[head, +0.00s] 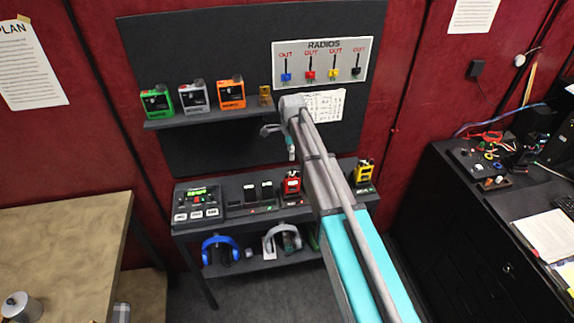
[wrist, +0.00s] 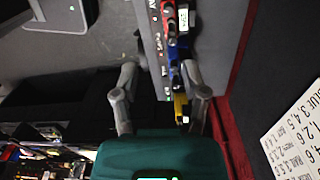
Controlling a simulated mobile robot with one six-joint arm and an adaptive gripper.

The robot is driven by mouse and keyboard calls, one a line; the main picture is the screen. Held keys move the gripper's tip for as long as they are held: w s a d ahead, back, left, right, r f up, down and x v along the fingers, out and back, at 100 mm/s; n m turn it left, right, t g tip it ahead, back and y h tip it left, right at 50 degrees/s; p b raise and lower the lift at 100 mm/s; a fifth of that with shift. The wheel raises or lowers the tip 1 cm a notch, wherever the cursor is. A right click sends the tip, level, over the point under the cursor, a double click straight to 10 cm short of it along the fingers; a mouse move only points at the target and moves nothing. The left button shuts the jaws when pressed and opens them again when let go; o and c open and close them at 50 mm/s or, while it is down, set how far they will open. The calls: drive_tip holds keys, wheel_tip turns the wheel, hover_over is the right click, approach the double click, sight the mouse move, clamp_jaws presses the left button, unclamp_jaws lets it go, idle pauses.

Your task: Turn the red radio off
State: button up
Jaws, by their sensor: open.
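The red radio (head: 291,184) stands upright on the dark desk (head: 240,218) against the wall, just left of my arm in the head view. In the wrist view, which is turned sideways, a red radio (wrist: 169,20) shows near the top, beyond my fingers. My gripper (head: 279,143) is up in front of the wall panel, above the desk and apart from the red radio. In the wrist view my gripper (wrist: 160,85) has its two fingers spread with nothing held between them. The radio's knob or switch is too small to make out.
A yellow radio (head: 364,171) stands right of my arm. A blue item (wrist: 174,54) lies between red and yellow in the wrist view. A shelf (head: 205,117) holds green, grey and orange radios. Headphones hang below.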

sight(287, 174)
drive_tip(key=shift+w+a+r+m+p, duration=0.4)
drive_tip(key=shift+w+a+r, duration=0.15)
drive_tip(key=shift+a+r, duration=0.3)
drive_tip(key=shift+f, duration=0.15)
wheel_tip(287, 174, down, 14)
drive_tip(key=b, duration=1.3)
drive_tip(key=shift+s+r+b, duration=0.15)
drive_tip(key=shift+r+b, duration=0.1)
drive_tip(key=shift+b, duration=0.15)
clamp_jaws()
